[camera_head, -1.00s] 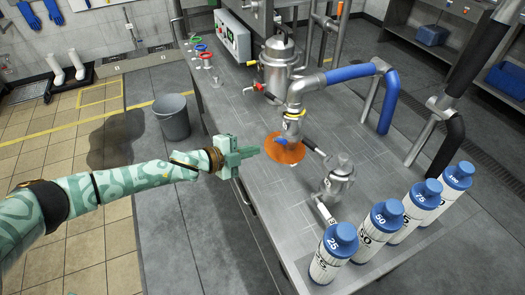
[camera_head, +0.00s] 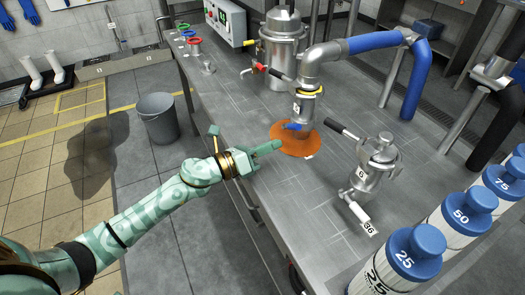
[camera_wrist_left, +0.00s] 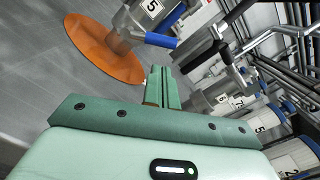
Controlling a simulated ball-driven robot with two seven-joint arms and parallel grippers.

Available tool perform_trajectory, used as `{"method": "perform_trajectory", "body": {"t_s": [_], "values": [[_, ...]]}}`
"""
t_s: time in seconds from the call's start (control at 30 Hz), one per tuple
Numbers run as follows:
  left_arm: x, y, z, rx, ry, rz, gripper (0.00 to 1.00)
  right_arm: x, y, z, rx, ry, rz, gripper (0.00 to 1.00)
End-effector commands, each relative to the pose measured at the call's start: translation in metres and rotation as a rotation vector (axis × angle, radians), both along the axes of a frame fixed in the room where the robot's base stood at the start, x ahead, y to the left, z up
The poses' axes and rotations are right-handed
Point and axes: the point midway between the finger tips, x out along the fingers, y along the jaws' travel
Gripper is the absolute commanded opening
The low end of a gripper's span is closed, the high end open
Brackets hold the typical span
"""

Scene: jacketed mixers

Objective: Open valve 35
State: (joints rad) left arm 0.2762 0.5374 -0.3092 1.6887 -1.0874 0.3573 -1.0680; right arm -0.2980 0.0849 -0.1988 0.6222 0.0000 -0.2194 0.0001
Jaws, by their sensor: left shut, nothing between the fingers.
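No tag clearly reading 35 is legible. A steel pipe outlet (camera_head: 304,106) with a yellow ring stands over an orange disc (camera_head: 301,147) on the steel bench. It has a short blue handle (camera_head: 292,126) at its lower end. In the wrist view, a tag ending in 5 (camera_wrist_left: 152,6) shows near the blue handle (camera_wrist_left: 161,41). My left gripper (camera_head: 277,146) is shut and empty, low at the disc's left edge and just short of the blue handle. In the wrist view its closed fingers (camera_wrist_left: 160,82) point toward the handle. My right gripper is not in view.
A steel vessel (camera_head: 378,172) with a tag reading 36 (camera_head: 368,228) stands right of the disc. White bottles with blue caps (camera_head: 416,252) line the bench's right front. A larger vessel (camera_head: 281,52) and red, green and blue valves (camera_head: 188,34) are farther back. A grey bin (camera_head: 158,118) is left.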

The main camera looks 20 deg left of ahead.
Motion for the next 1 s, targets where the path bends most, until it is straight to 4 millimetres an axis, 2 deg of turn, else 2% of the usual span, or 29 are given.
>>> {"method": "perform_trajectory", "body": {"t_s": [0.1, 0.33, 1.0], "values": [[0.018, -0.012, 0.001, -0.001, -0.001, 0.001, 0.00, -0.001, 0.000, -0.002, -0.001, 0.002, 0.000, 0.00], [0.036, -0.027, 0.001, -0.002, 0.001, 0.000, 0.00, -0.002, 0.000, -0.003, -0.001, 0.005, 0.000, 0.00], [0.039, -0.028, 0.006, -0.036, 0.027, 0.000, 0.00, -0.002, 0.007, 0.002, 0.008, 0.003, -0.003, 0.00]]}}
